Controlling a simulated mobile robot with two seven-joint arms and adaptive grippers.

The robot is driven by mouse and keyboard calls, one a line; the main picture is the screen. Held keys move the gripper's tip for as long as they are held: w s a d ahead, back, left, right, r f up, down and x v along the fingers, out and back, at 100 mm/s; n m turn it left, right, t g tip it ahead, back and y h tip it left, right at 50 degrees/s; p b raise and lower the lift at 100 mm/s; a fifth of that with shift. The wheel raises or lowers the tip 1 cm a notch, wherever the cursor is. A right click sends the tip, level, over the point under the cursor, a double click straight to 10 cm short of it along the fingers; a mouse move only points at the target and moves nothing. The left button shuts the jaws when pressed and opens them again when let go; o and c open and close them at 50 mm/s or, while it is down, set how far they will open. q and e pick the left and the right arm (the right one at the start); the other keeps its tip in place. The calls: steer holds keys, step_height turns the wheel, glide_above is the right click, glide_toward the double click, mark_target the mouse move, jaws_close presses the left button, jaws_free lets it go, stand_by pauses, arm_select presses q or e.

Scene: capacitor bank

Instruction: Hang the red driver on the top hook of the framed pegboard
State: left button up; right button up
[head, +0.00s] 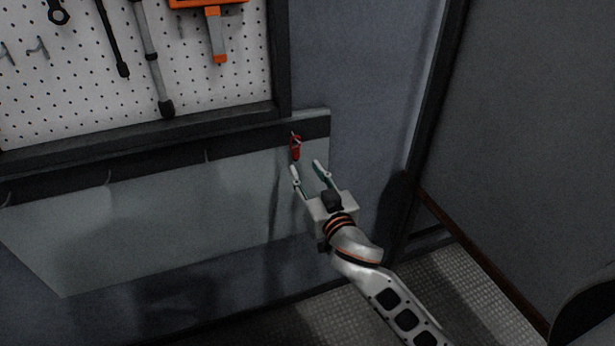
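The red driver (295,147) hangs at the right end of the dark rail below the framed pegboard (210,50). My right gripper (307,169) is open and empty, just below the driver, with its two fingers pointing up toward it. The fingertips look apart from the driver. The pegboard is white with a dark frame, and only its lower part shows. Small hooks (37,47) show at its left; its top is out of view. My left gripper is not in view.
Several tools hang on the pegboard, among them a long grey-handled one (153,60) and an orange one (214,30). The dark rail (150,160) carries more hooks above a pale panel (150,220). A grey wall stands at the right. Floor (480,290) shows below.

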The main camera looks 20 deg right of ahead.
mark_target(297, 153)
steer(key=w, duration=0.6)
steer(key=shift+w+a+f+b, duration=0.1)
steer(key=shift+w+b, duration=0.3)
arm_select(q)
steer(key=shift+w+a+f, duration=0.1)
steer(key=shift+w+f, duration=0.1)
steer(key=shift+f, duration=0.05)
arm_select(e)
steer(key=shift+w, duration=0.75)
jaws_close()
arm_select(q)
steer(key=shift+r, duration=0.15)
arm_select(e)
steer(key=shift+s+r+p, duration=0.2)
steer(key=shift+r+p, duration=0.25)
steer(key=shift+r, duration=0.05)
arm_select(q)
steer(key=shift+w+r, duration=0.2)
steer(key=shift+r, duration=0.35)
